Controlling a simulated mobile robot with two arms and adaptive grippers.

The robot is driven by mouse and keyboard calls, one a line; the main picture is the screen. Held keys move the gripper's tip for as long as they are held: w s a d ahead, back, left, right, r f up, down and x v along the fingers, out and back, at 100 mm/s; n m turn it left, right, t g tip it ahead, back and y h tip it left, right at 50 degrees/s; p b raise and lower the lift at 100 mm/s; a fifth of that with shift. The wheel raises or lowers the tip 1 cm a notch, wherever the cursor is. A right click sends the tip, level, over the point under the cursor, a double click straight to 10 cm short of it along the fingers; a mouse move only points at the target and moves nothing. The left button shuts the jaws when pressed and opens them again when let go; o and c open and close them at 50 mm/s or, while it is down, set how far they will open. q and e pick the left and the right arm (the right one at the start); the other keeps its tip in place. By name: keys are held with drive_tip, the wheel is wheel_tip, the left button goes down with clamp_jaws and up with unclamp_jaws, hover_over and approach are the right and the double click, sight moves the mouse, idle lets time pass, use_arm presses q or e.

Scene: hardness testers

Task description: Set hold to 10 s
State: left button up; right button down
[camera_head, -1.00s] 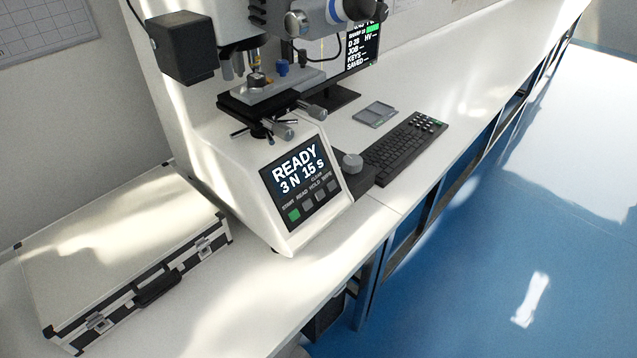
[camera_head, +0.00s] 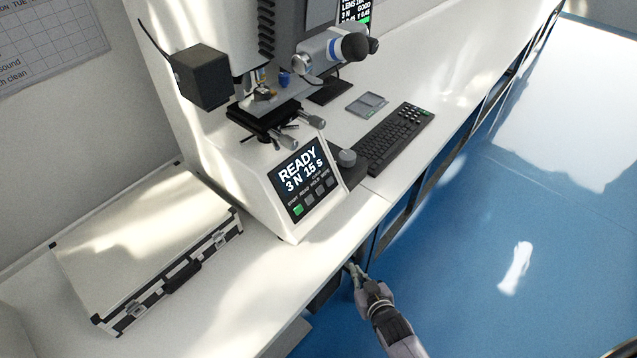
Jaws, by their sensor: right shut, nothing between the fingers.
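The hardness tester (camera_head: 262,185) stands on the white bench. Its tilted front screen (camera_head: 298,172) reads "READY" and "3 N 15 s". Below the text is a row of small labelled buttons: a green one (camera_head: 298,210) at the left, then grey ones. HOLD seems to label the third button (camera_head: 320,194), though the lettering is tiny. My right gripper (camera_head: 354,268) is shut and empty, beside the bench's front edge, below and to the right of the screen and apart from it. My left gripper is out of view.
A silver-white case (camera_head: 145,235) with black edges lies left of the tester. A monitor (camera_head: 357,12) stands behind. Blue floor (camera_head: 470,260) is open at right.

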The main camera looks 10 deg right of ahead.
sight(320, 190)
drive_tip(key=w+r+t+p, duration=0.2)
drive_tip(key=w+r+t, duration=0.1)
drive_tip(key=r, duration=0.9)
drive_tip(key=w+r+t+p, duration=0.2)
drive_tip(key=w+r+t, duration=0.1)
drive_tip(key=r, duration=0.9)
drive_tip(key=shift+w+a+r+y+p, duration=0.15)
drive_tip(key=shift+w+r+y+p, duration=0.2)
drive_tip(key=shift+w, duration=0.3)
drive_tip(key=w+a+f+b, duration=0.4)
drive_tip(key=w+b, duration=0.2)
drive_tip(key=b, duration=0.1)
drive_tip(key=shift+a+f, duration=0.3)
drive_tip(key=shift+a, duration=0.05)
drive_tip(key=shift+w+a+f+b, duration=0.15)
drive_tip(key=shift+w+a+b, duration=0.1)
drive_tip(key=shift+b, duration=0.05)
